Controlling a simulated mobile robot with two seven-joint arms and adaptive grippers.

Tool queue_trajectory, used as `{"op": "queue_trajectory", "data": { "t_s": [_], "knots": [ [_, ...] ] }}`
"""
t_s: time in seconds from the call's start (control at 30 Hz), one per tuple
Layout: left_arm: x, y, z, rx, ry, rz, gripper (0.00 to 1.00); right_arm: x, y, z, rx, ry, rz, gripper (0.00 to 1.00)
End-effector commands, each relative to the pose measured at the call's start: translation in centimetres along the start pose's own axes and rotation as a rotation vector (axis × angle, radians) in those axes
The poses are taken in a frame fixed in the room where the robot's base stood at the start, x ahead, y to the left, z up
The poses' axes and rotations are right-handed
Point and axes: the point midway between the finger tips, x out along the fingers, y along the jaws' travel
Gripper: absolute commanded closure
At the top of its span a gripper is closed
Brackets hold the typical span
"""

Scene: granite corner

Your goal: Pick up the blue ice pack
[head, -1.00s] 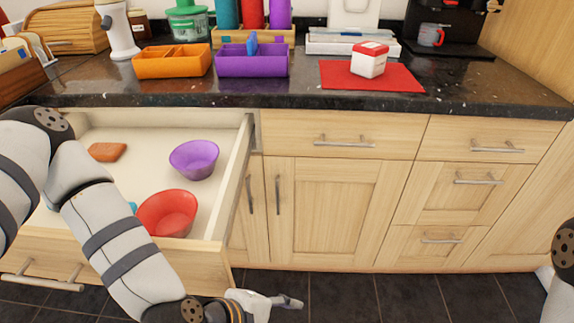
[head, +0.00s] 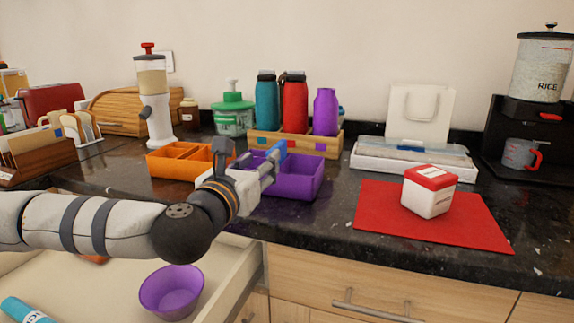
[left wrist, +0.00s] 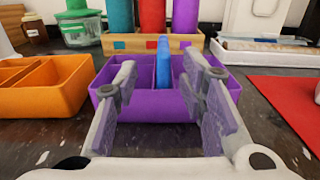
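The blue ice pack (head: 277,152) stands upright as a thin slab in the purple divided bin (head: 300,184) on the counter, its top above the rim. In the left wrist view the ice pack (left wrist: 163,64) shows ahead, between my two finger lines, with the purple bin (left wrist: 130,109) around its lower part. My left gripper (head: 247,160) is open and empty, at the near side of the bin. In the left wrist view its fingers (left wrist: 160,82) are spread wide, with no contact on the pack visible. My right gripper is out of view.
An orange bin (head: 190,160) stands left of the purple one. A wooden rack (head: 330,148) with bottles is behind. A red mat (head: 455,230) bearing a white box with red lid (head: 430,192) lies right. Below, an open drawer (head: 215,270) holds a purple bowl (head: 171,291).

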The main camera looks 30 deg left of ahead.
Motion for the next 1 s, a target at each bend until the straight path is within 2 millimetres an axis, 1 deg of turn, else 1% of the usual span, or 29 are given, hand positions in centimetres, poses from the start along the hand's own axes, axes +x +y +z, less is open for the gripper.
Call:
{"op": "queue_trajectory", "data": {
  "t_s": [0.03,0.1,0.2,0.33,0.4,0.53,0.63,0.8,0.83,0.87,0.9,0.97,1.0],
  "knots": [
    [1.1,-0.1,-0.1,0.000,0.002,0.000,0.63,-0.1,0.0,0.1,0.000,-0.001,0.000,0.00],
    [2.7,-0.1,-0.1,0.001,0.002,-0.002,0.63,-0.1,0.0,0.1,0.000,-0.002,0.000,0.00],
    [4.4,-0.2,-0.2,0.002,0.005,-0.005,0.63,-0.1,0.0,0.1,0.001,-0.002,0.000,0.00],
    [6.1,-0.3,-0.2,0.002,0.005,-0.006,0.63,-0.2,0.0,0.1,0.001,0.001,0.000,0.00],
    [7.5,-0.3,-0.2,0.003,0.006,-0.006,0.63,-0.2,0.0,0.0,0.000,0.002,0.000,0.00],
    [9.9,-0.3,-0.3,0.003,0.006,-0.006,0.63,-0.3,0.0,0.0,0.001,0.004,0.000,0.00],
    [10.7,-0.4,-0.3,0.003,0.007,-0.008,0.63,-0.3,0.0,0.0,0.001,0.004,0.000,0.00],
    [10.8,-0.4,-0.3,0.003,0.007,-0.009,0.63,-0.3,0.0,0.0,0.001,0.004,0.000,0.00],
    [10.8,-0.4,-0.3,0.003,0.007,-0.009,0.66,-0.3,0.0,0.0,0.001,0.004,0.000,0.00],
    [10.8,-0.4,-0.3,0.004,0.007,-0.009,0.72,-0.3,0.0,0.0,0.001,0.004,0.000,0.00],
    [10.8,-0.4,-0.3,0.004,0.007,-0.009,0.81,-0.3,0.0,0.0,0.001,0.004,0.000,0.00],
    [10.7,-0.4,-0.3,0.004,0.007,-0.009,0.95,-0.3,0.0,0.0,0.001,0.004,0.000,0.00],
    [10.7,-0.4,-0.3,0.004,0.007,-0.009,1.00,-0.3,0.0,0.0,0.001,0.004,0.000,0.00]
  ]
}}
